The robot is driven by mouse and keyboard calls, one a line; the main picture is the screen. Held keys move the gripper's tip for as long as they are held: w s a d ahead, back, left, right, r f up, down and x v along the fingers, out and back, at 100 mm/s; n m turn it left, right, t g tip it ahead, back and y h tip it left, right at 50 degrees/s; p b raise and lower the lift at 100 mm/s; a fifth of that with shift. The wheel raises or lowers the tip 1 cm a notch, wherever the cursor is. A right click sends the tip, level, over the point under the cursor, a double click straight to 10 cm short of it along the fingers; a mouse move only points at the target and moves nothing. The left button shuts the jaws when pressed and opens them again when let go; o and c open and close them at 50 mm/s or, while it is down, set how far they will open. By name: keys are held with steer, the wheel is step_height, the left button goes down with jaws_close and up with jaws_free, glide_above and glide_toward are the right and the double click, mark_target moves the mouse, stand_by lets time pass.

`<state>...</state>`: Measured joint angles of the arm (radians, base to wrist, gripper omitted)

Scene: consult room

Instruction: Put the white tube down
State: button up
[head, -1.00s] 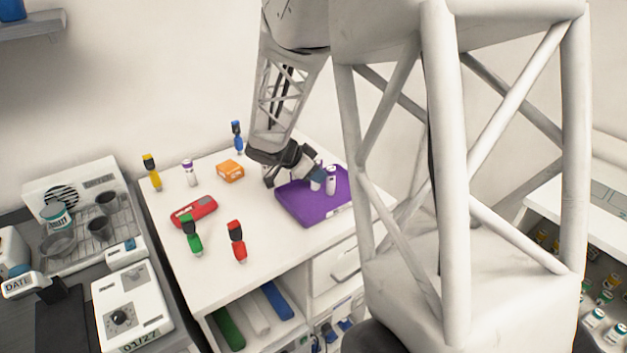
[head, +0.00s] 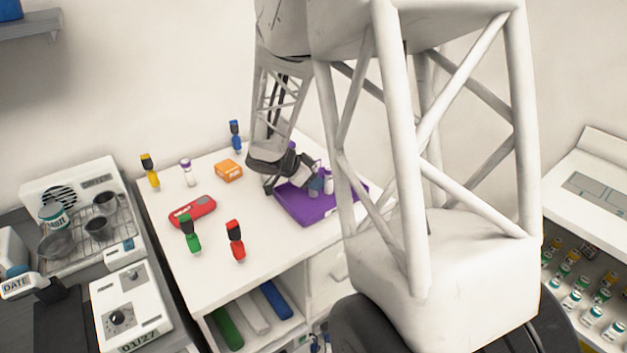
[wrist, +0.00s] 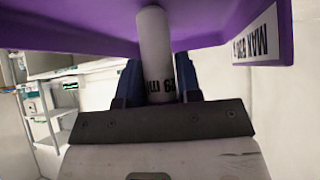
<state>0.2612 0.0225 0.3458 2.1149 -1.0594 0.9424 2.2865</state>
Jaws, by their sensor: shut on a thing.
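A white tube (wrist: 155,45) with dark printed lettering is between the blue fingers of my gripper (wrist: 158,80) in the wrist view. My gripper is shut on it. In the head view my gripper (head: 316,186) is low over the purple tray (head: 297,210), at its back part. A white tube (head: 328,184) shows beside the fingertips there; I cannot tell whether it is the held one. The purple tray (wrist: 80,28) fills the top of the wrist view, behind the tube's far end. Whether the tube touches the tray is not clear.
The tray's front is bare.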

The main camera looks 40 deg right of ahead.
steer(key=shift+f, duration=0.15)
steer(key=o, duration=0.9)
steer(key=v, duration=1.2)
steer(key=shift+s, duration=0.1)
stand_by(0.5)
steer(key=shift+s+a+r+n+t+y, duration=0.75)
steer(key=shift+s+a+r+n+y, duration=0.7)
steer(key=shift+s+a+n, duration=2.45)
steer(key=shift+s+a+r+n+t+y, duration=0.7)
steer(key=shift+s+a+r+n+y, duration=1.35)
steer(key=shift+s, duration=3.1)
steer(key=shift+s+a+r+n+t+y, duration=0.85)
steer(key=shift+s+a+n, duration=2.7)
steer(key=shift+s+n, duration=0.75)
steer(key=shift+s+m, duration=0.2)
steer(key=shift+m, duration=0.05)
